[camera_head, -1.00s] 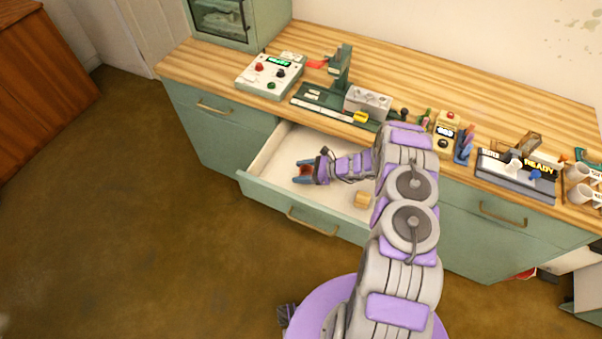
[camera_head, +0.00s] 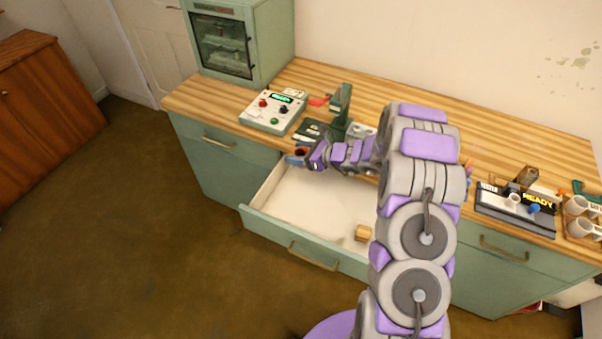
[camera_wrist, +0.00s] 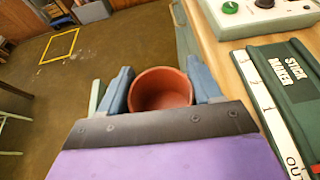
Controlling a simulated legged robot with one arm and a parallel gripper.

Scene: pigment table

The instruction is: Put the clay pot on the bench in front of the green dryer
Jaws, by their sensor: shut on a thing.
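The clay pot (camera_wrist: 161,92) is a small reddish-brown round cup, seen from above in the wrist view with its opening towards the camera. My gripper (camera_head: 296,155) is shut on it, with a blue finger on each side. In the head view my gripper holds the pot above the back left of the open drawer, near the bench's front edge. The green dryer (camera_head: 240,75) is a cabinet with a dark glass door at the left end of the wooden bench (camera_head: 190,95). Its door looks shut.
The open drawer (camera_head: 300,205) holds a small tan block (camera_head: 362,233). Bare bench shows at the left end.

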